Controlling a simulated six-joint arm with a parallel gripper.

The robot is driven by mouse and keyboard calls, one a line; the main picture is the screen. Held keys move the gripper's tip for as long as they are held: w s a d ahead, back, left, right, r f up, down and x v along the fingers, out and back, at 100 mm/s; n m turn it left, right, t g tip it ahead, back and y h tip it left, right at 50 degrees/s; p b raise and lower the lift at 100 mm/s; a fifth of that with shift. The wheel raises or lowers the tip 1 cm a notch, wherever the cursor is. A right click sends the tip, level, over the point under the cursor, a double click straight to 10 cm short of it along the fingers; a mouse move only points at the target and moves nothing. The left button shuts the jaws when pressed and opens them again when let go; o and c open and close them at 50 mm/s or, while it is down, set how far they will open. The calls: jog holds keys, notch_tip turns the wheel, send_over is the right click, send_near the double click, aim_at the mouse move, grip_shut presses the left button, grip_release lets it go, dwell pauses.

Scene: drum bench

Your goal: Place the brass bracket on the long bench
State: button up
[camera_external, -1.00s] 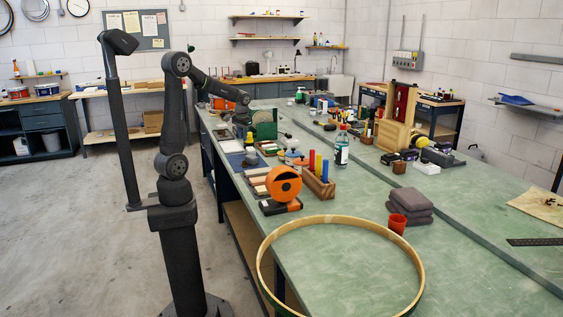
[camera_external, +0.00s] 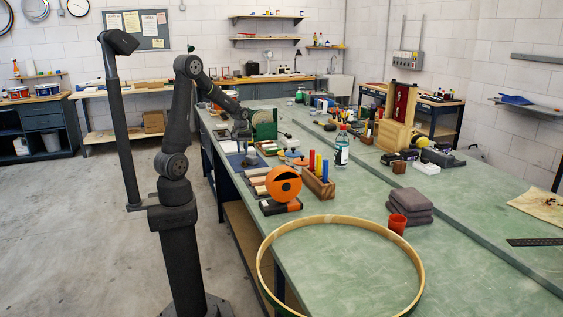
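The long bench (camera_external: 335,274) has a worn green top and runs from the front of the picture toward the back wall. My gripper (camera_external: 244,143) points down over the bench's left side, above or near a blue mat (camera_external: 236,161). It is small and dark here, and I cannot tell whether its fingers are open or shut or hold anything. A small dark shape (camera_external: 250,160) sits on the mat just below the gripper. I cannot make out the brass bracket; it may be too small or hidden.
An orange tape dispenser (camera_external: 284,184), a wooden block with coloured cylinders (camera_external: 319,182) and a green box-like thing (camera_external: 264,124) stand close to the gripper. The bench front is mostly clear.

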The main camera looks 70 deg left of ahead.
aim_at(244, 163)
jog(key=shift+w+a+f, duration=0.1)
jog(key=shift+a+f, duration=0.1)
jog(key=shift+f, duration=0.95)
jog(key=shift+w+a+f, duration=0.15)
jog(key=shift+f, duration=1)
jog(key=shift+w+a+f, duration=0.1)
jog(key=shift+a+f, duration=0.1)
jog(key=shift+f, duration=0.95)
grip_shut()
